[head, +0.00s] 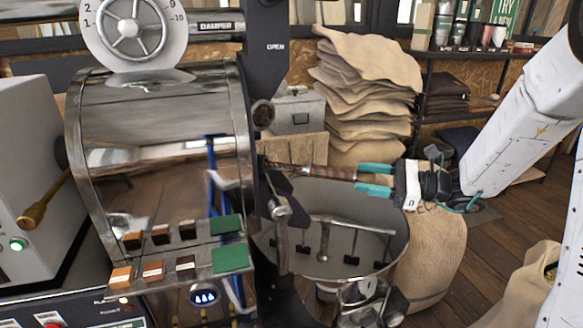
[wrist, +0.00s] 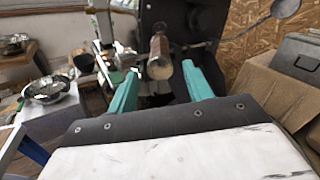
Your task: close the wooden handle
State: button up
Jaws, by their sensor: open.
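The wooden handle (head: 325,173) is a brown, roughly horizontal grip sticking out to the right from the front of the roaster drum, above the round cooling tray (head: 402,240). In the wrist view the handle (wrist: 159,58) points at the camera, with its round end between the teal fingers. My gripper (head: 358,179) is open, with one finger above and one below the handle's free end in the head view. In the wrist view my gripper (wrist: 160,72) shows gaps on both sides of the handle. Whether a finger touches it, I cannot tell.
The metal roaster drum (head: 160,160) fills the left, with a sample shelf (head: 185,262) in front. Stacked burlap sacks (head: 370,85) and a grey box (head: 298,112) stand behind the handle. A full sack (head: 432,255) stands right of the cooling tray. Wooden floor shows at the right.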

jog(key=shift+d, duration=0.1)
jog(key=c, duration=0.4)
jog(key=shift+m+t+h, duration=0.3)
jog(key=shift+m+t, duration=0.5)
jog(key=shift+t, duration=0.1)
jog(key=d, duration=0.8)
jog(key=shift+s+f, duration=0.2)
grip_shut()
jog(key=s+d+m+g, duration=0.1)
jog(key=s+d+g, duration=0.1)
jog(key=s+d, duration=0.25)
jog(key=x, duration=1.3)
jog(key=shift+w+a+r, duration=0.15)
jog(key=shift+w+r, duration=0.15)
jog(key=shift+r, duration=0.3)
